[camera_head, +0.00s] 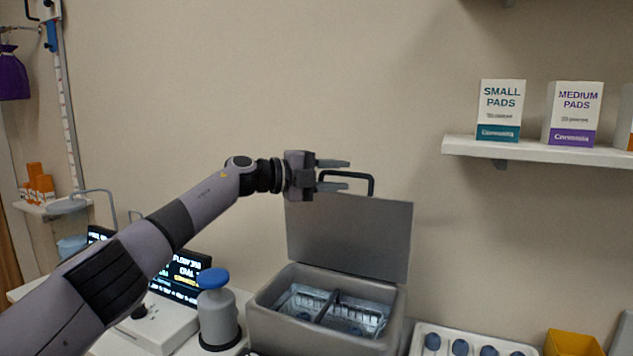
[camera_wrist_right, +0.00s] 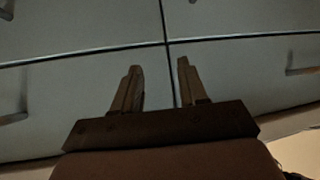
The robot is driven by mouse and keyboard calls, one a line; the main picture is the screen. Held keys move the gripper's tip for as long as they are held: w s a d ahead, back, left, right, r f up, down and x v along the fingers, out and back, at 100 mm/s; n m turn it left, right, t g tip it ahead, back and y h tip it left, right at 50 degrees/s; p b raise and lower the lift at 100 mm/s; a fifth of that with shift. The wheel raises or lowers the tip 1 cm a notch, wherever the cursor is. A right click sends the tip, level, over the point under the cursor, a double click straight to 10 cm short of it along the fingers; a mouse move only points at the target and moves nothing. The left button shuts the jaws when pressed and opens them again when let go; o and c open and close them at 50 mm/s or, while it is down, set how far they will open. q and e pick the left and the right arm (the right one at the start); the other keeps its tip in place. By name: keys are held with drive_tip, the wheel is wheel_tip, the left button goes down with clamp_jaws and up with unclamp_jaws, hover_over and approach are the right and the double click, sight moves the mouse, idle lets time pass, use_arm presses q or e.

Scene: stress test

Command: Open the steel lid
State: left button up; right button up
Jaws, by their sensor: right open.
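The steel lid (camera_head: 350,235) stands raised, close to upright, at the back of a grey steel box (camera_head: 322,335). Its black handle (camera_head: 371,184) is at the top edge. My left gripper (camera_head: 348,175) is at the handle, its two fingers apart, one above the handle's bar and one lower in the picture. I cannot tell whether they touch the handle. The box's inside is exposed and shows a metal basket (camera_head: 350,313). My right gripper (camera_wrist_right: 160,68) is open and empty in the right wrist view, in front of pale cabinet fronts.
A grey dispenser with a blue top (camera_head: 217,308) stands left of the box, near a dark display (camera_head: 180,275). A white tray (camera_head: 415,340) with blue-topped items is at right, then a yellow bin (camera_head: 573,343). A wall shelf (camera_head: 540,151) holds boxes.

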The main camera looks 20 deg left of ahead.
use_arm(q)
drive_tip(key=shift+b+v, duration=0.55)
drive_tip(key=shift+v, duration=1.8)
